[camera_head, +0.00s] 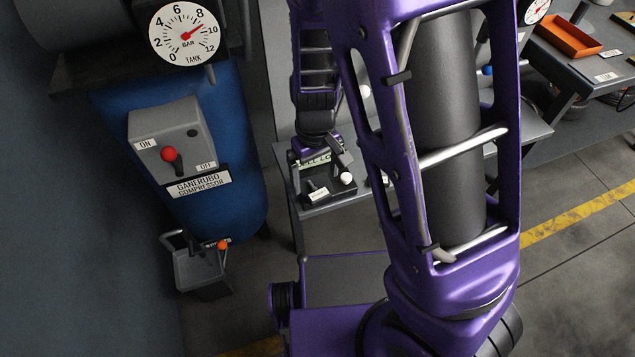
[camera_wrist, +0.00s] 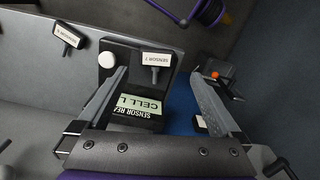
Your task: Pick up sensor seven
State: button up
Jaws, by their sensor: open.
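Sensor seven (camera_wrist: 155,60), a small black piece with a white label reading "SENSOR 7", sits on the black sensor reader (camera_wrist: 165,88) in the wrist view. The reader's pale green display shows "CELL L", the rest cut off. A white round knob (camera_wrist: 106,60) is at the reader's corner. My gripper (camera_wrist: 158,70) is open and empty, its fingers spread to either side over the reader, with the sensor beyond the display between the tips. In the head view my gripper (camera_head: 318,157) is just above the reader (camera_head: 342,190); a white label (camera_head: 319,195) there is too small to read.
Another labelled sensor (camera_wrist: 69,38) lies on the grey bench (camera_wrist: 30,65), its number unclear. A blue compressor (camera_head: 235,130) with a gauge stands at left. An orange tray (camera_head: 566,36) sits on a table at upper right.

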aim_at(318, 192)
jog(key=f, duration=0.2)
jog(key=f+b, duration=0.1)
jog(key=f, duration=0.2)
jog(key=shift+w+d+f+b, duration=0.15)
jog(key=shift+d+f+b, duration=0.1)
jog(key=shift+f+b, duration=0.1)
jog(key=c, duration=1.5)
